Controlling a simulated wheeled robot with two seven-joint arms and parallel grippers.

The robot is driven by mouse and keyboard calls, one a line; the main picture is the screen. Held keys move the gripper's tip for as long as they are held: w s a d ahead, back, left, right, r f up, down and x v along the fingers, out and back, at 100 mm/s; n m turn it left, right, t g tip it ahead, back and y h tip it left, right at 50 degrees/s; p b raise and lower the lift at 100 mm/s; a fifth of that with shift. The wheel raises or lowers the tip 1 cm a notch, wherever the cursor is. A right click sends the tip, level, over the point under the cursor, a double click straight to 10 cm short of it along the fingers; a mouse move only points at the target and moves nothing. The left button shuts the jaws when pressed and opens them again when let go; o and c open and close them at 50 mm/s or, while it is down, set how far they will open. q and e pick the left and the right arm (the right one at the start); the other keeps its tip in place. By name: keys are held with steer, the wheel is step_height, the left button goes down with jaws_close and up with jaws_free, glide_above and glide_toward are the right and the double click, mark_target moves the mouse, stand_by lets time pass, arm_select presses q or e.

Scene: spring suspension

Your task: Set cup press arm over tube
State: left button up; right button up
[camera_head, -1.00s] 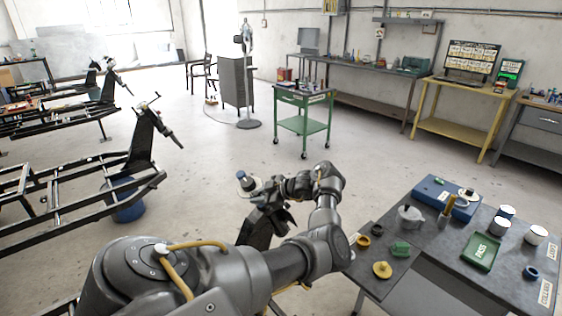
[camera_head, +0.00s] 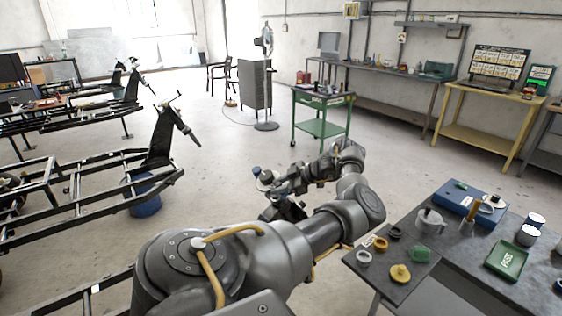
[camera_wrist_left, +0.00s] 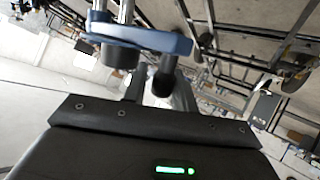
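My left arm runs from the bottom of the head view to a wrist bent back to the left, with my left gripper (camera_head: 290,208) dark and small near the black frame. A small part with a dark blue top (camera_head: 256,171) shows just left of the wrist. In the left wrist view a blue bar (camera_wrist_left: 140,36) with silver posts and a dark cylinder (camera_wrist_left: 119,54) crosses in front of the dark gripper body. I cannot tell whether the fingers hold it. I cannot single out the press arm or the tube with certainty. My right gripper is not in view.
A dark bench at right carries a blue box (camera_head: 469,201), a grey pot (camera_head: 430,220), a green tray (camera_head: 507,260), rings (camera_head: 363,257) and a yellow part (camera_head: 400,273). Black frames (camera_head: 110,185) stand at left.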

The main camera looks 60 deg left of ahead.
arm_select(q)
steer(key=shift+o, duration=1.4)
steer(key=shift+s+f, duration=0.1)
steer(key=shift+w+d+b, duration=0.3)
steer(key=shift+w+d, duration=0.05)
steer(key=shift+w, duration=0.15)
steer(key=b+v, duration=0.3)
steer(key=v, duration=0.7)
steer(key=shift+r, duration=0.25)
steer(key=shift+s+a, duration=0.1)
steer(key=shift+s, duration=0.05)
